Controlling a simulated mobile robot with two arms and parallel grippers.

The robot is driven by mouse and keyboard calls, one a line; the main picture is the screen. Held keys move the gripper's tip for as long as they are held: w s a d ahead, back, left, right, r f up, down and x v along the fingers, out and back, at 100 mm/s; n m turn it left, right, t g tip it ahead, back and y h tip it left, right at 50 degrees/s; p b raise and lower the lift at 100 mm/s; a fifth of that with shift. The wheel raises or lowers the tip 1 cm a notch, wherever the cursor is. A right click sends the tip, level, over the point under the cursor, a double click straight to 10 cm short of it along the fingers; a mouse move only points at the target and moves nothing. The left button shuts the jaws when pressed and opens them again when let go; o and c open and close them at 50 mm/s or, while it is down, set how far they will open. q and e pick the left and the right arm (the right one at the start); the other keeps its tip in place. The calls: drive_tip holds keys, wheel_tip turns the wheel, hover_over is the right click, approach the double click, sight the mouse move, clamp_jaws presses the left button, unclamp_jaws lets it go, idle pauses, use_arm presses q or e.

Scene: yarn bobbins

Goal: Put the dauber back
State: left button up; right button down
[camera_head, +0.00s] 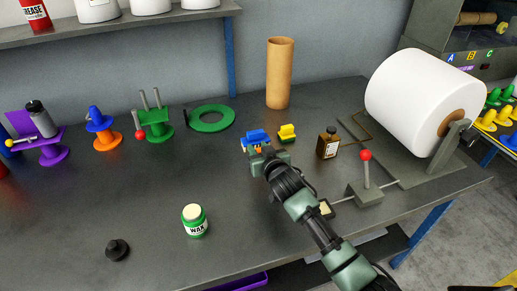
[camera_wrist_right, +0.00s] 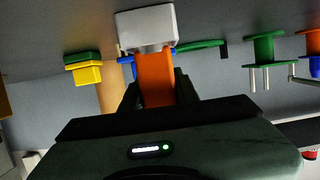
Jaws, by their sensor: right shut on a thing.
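My right gripper (camera_head: 263,156) is over the middle of the bench and shut on an orange piece with a pale block at its end, which looks like the dauber (camera_wrist_right: 155,75). In the right wrist view, which is upside down, the orange part sits between my fingers (camera_wrist_right: 156,92) and the pale block (camera_wrist_right: 147,25) points down toward the bench. A blue piece (camera_head: 256,135) shows just beyond the gripper, partly hidden; I cannot tell whether it touches the dauber. A brown bottle (camera_head: 328,145) stands to the right. My left gripper is out of view.
A yellow and green block (camera_head: 287,133) sits close beside the gripper. A cardboard tube (camera_head: 280,75) stands behind. A wax jar (camera_head: 194,220) and a black knob (camera_head: 117,249) are front left. A red-knobbed lever (camera_head: 366,168) and white roll (camera_head: 415,95) are right.

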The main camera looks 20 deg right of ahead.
drive_tip(key=shift+f, duration=0.15)
drive_tip(key=c, duration=1.1)
unclamp_jaws()
drive_tip(key=shift+o, duration=0.2)
drive_tip(key=shift+r, duration=0.25)
drive_tip(key=shift+s, duration=0.3)
drive_tip(key=v, duration=1.1)
drive_tip(key=shift+s+r, duration=0.1)
drive_tip(key=shift+s, duration=0.05)
